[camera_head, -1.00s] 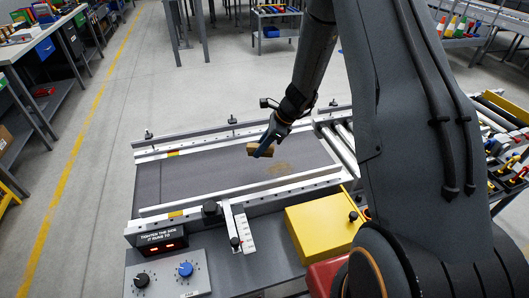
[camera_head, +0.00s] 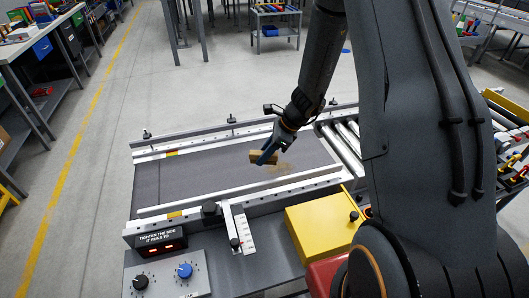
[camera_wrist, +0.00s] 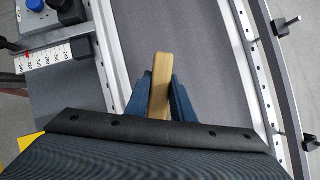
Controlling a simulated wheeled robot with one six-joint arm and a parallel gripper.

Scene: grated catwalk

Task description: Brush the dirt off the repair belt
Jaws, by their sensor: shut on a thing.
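The repair belt (camera_head: 205,180) is a dark grey belt between two pale perforated rails. It also fills the middle of the wrist view (camera_wrist: 200,50). A tan patch of dirt (camera_head: 279,168) lies on its right part, partly hidden behind my gripper. My gripper (camera_head: 267,155) is over the right half of the belt, shut on a wooden brush (camera_head: 258,157). In the wrist view the brush's wooden back (camera_wrist: 160,85) stands between the blue fingers. Its bristles are hidden, and I cannot tell whether it touches the belt.
A control panel with a black knob (camera_head: 142,282) and a blue knob (camera_head: 185,270) is at the front left. A yellow box (camera_head: 322,228) stands at the front right. Rollers (camera_head: 343,148) adjoin the belt's right end. The belt's left part is clear.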

